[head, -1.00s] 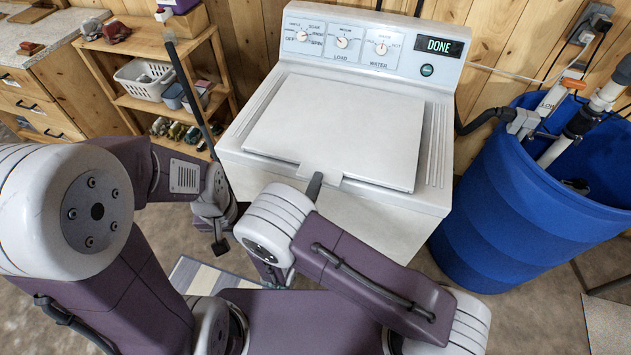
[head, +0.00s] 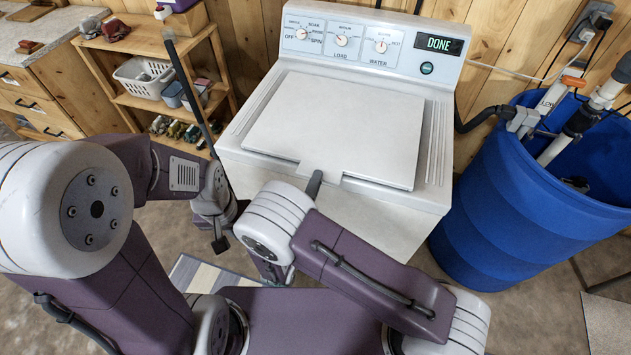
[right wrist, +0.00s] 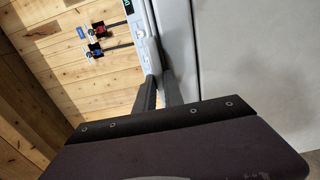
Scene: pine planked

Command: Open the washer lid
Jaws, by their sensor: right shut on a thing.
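The white washer (head: 340,210) stands in front of me, its lid (head: 335,125) lying flat and closed on top. A small tab (head: 330,177) juts from the middle of the lid's front edge. My right gripper (head: 314,184) is at this tab, shut on it; one dark finger shows in the head view and my wrist hides the rest. In the right wrist view both dark fingers (right wrist: 160,88) point toward the washer, close together. My left gripper (head: 220,240) hangs low left of the washer, mostly hidden by its wrist, so its jaws cannot be read.
The control panel (head: 370,42) at the washer's back reads DONE. A blue barrel (head: 520,210) with pipes stands close on the right. A wooden shelf (head: 150,100) with a white basket (head: 143,78) stands on the left. The lid's top is bare.

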